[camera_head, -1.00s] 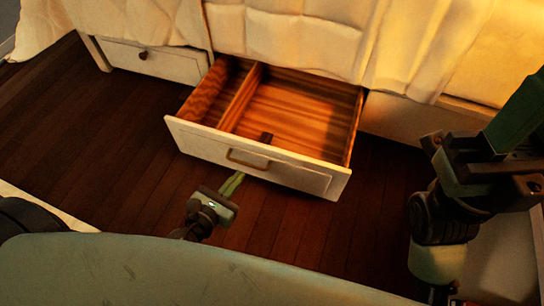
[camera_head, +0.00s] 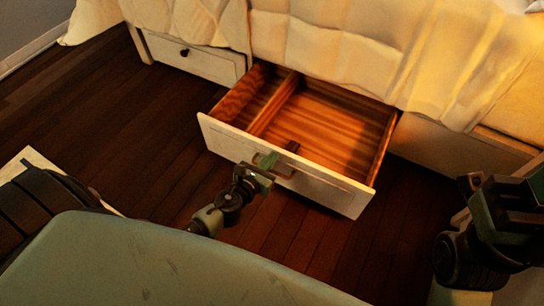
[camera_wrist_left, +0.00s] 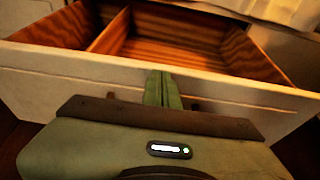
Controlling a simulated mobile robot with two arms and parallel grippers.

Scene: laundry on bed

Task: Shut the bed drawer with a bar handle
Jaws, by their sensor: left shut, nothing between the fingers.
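The bed drawer (camera_head: 335,190) stands pulled out, with a white front and a wooden inside with a divider. Its brown bar handle (camera_head: 287,174) is on the middle of the front, partly hidden by my left gripper. My left gripper (camera_head: 268,160) is shut and empty, with its green fingertips at the handle. In the left wrist view the shut fingers (camera_wrist_left: 163,88) point at the drawer front (camera_wrist_left: 60,75), overlapping it near its top edge. I cannot tell whether they touch it. Part of my right arm is at the right edge, its fingers out of view.
A closed drawer (camera_head: 195,58) with a round knob is to the left. A pale cover (camera_head: 340,50) hangs from the bed above the open drawer. Dark wooden floor (camera_head: 130,130) is clear to the left.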

